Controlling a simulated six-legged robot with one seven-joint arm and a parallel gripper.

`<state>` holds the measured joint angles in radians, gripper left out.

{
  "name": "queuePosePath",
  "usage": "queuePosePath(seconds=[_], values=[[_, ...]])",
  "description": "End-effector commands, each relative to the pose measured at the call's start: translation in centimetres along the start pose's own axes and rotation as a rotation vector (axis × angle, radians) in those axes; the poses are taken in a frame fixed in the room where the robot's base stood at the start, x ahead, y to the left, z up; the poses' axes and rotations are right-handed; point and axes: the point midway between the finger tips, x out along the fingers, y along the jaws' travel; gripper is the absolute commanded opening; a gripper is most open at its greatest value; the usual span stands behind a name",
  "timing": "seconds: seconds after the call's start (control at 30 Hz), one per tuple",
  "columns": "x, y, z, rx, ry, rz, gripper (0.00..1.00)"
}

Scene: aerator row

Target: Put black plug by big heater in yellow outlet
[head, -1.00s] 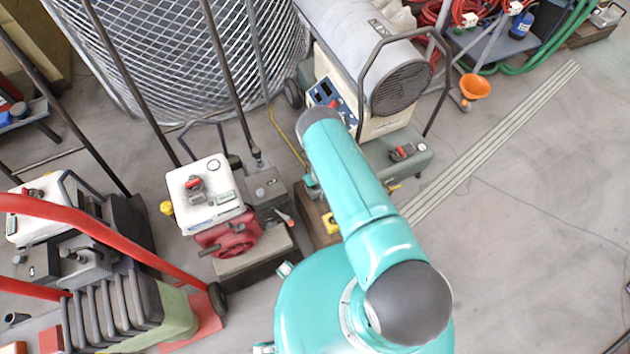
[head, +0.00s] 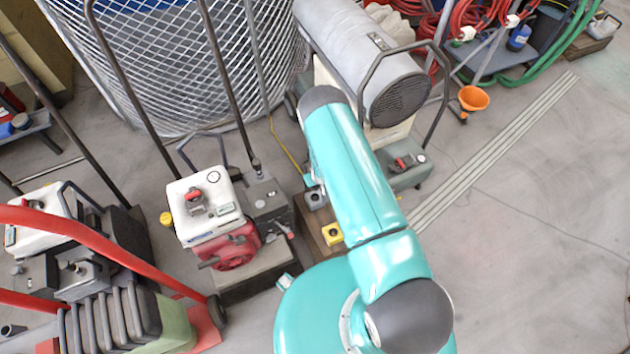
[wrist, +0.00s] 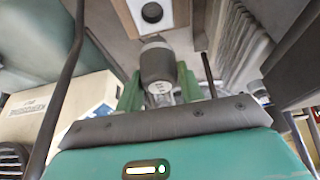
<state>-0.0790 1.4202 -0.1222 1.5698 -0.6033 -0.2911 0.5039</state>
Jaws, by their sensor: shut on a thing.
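My gripper (wrist: 159,82) is shut on the black plug (wrist: 157,64), a dark rounded body between its two green fingers in the wrist view. In the head view my arm hides the gripper and plug. The yellow outlet (head: 332,234) sits on a low brown box (head: 312,218), left of my arm. A grey outlet (head: 315,198) sits just behind it on the same box. In the wrist view a pale outlet with a dark round hole (wrist: 152,12) shows beyond the plug, apart from it. The big heater (head: 357,58) is a grey cylinder behind my arm.
A red and white generator (head: 205,205) stands left of the brown box. A red-handled cart (head: 115,310) is at front left, a mesh-wrapped tank (head: 200,60) behind. An orange funnel (head: 473,98) stands at right. The floor on the right (head: 540,230) is mostly clear.

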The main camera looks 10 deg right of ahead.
Motion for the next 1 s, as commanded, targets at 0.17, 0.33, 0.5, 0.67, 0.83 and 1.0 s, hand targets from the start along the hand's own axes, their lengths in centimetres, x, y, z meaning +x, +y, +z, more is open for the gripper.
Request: queuePosePath(seconds=[0.17,0.33,0.5,0.67,0.83,1.0], values=[[0.7,0.0,0.3,0.001,-0.001,0.0,0.14],[0.8,0.0,0.3,0.001,0.0,0.0,0.14],[0.7,0.0,0.6,0.001,-0.001,0.0,0.14],[0.3,-0.1,1.6,-0.001,-0.002,-0.002,0.14],[-0.2,0.0,2.7,0.0,-0.001,-0.001,0.14],[-0.6,0.0,3.8,0.0,-0.001,-0.001,0.14]])
